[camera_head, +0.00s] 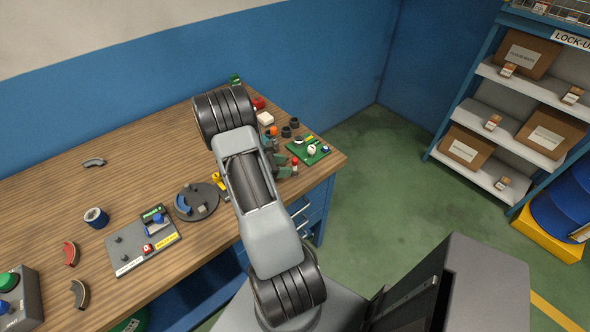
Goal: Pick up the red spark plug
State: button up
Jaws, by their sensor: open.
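A small upright piece with a red top and pale body, which looks like the red spark plug (295,163), stands near the right end of the wooden workbench (140,125). My arm reaches over the bench from the front. My gripper (279,160) shows only partly behind the arm, just left of the red-topped piece. It is open, and I see nothing held. The arm hides much of its fingers and the bench beneath.
A green board (319,157) with small parts lies right of the red-topped piece. A grey fixture plate (130,258) and round dark plate (205,208) lie left. The blue wall borders the bench.

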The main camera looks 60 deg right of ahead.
aim_at(295, 165)
jog(key=shift+p+x, duration=0.45)
jog(key=shift+x, duration=2.05)
grip_shut()
jog(key=shift+r, duration=0.2)
